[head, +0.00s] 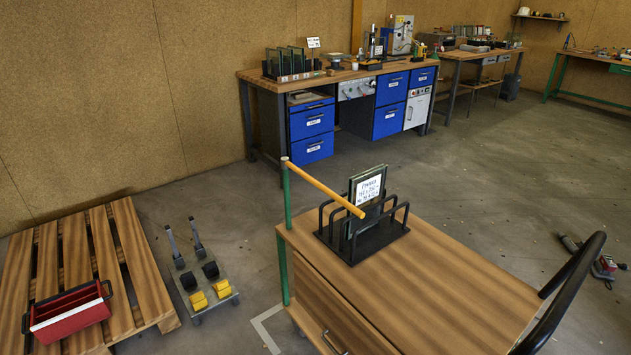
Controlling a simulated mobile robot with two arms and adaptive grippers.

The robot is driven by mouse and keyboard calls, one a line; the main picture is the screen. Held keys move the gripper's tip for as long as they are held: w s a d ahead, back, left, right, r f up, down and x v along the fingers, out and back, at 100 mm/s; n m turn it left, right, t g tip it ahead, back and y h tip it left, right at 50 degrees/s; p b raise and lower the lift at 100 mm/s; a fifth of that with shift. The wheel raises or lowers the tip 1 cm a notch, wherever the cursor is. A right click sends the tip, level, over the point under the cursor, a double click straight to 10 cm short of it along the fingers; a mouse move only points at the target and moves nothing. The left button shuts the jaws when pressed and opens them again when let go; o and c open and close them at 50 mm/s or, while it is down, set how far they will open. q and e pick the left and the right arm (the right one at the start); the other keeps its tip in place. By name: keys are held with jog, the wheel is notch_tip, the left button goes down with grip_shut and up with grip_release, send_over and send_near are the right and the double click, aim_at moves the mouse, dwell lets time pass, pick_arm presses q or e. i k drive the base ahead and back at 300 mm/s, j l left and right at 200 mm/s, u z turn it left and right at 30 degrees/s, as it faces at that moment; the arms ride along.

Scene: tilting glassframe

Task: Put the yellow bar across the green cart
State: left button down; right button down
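The yellow bar (325,189) slopes from the top of a green post down to the right. Its near end shows in front of the lower part of a labelled glass pane; I cannot tell whether it touches the pane or rack. The green cart (440,290) has a wooden top, a green post (287,235) at its left corner and a black curved handle (570,290) at the right. A black rack (380,240) on the cart top holds upright glass panes (368,188). Neither of my grippers is in view.
A wooden pallet (125,255) with a red toolbox (70,312) lies at the left. A small wheeled dolly (205,290) stands between pallet and cart. A blue-drawer workbench (345,85) is at the back. Grey and red items (604,265) lie on the floor at right.

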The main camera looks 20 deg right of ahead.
aim_at(286, 164)
jog(key=i+j, duration=0.25)
jog(key=j, duration=0.15)
jog(key=i+j+z, duration=0.2)
jog(key=z, duration=1.5)
jog(key=k+l, duration=0.05)
